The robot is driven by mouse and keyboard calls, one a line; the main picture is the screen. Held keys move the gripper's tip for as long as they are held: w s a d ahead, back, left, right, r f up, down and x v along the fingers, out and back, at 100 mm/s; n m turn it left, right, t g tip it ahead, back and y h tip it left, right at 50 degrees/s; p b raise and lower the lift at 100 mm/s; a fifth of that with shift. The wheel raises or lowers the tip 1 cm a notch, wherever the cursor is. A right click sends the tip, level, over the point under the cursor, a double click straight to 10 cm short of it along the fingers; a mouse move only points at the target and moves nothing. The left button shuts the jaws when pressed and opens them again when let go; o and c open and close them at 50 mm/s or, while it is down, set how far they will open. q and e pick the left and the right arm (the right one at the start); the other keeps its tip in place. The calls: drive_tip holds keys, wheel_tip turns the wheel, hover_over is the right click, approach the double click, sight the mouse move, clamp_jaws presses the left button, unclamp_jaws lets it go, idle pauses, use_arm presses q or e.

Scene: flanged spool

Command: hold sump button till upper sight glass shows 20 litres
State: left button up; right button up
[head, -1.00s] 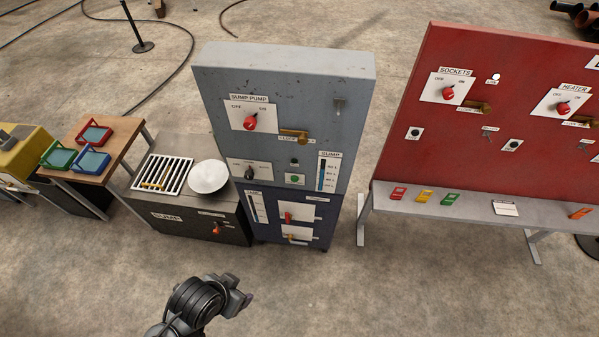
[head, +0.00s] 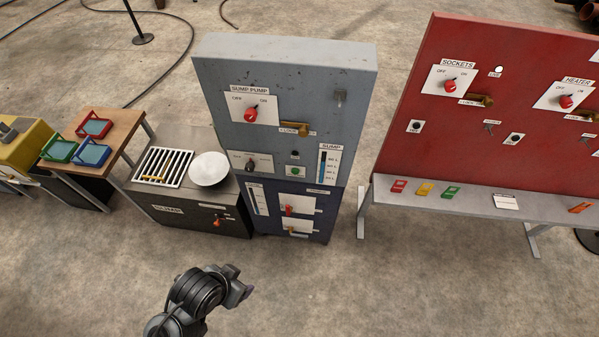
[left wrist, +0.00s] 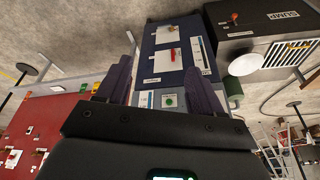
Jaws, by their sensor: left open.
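The green button (head: 295,171) is on the lower right of the grey sump pump cabinet (head: 285,85). It also shows between my fingers in the left wrist view (left wrist: 169,101). The upper sight glass (head: 324,166), labelled SUMP, is a vertical blue strip beside a scale, right of the button. Its exact level is too small to read. A second sight glass (head: 259,200) is lower left on the dark blue section. My left gripper (head: 246,290) is in front of and below the cabinet, apart from it. Its fingers (left wrist: 160,85) are spread and empty. My right gripper is out of view.
The cabinet also has a red SUMP PUMP knob (head: 250,114) and a brass handle (head: 304,130). A dark sump box (head: 190,213) with a grate and a white dish (head: 210,169) stands left. A red panel (head: 490,120) stands right. The floor in front is clear.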

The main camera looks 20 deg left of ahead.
use_arm(q)
drive_tip(key=shift+c, duration=0.5)
clamp_jaws()
idle(1.4)
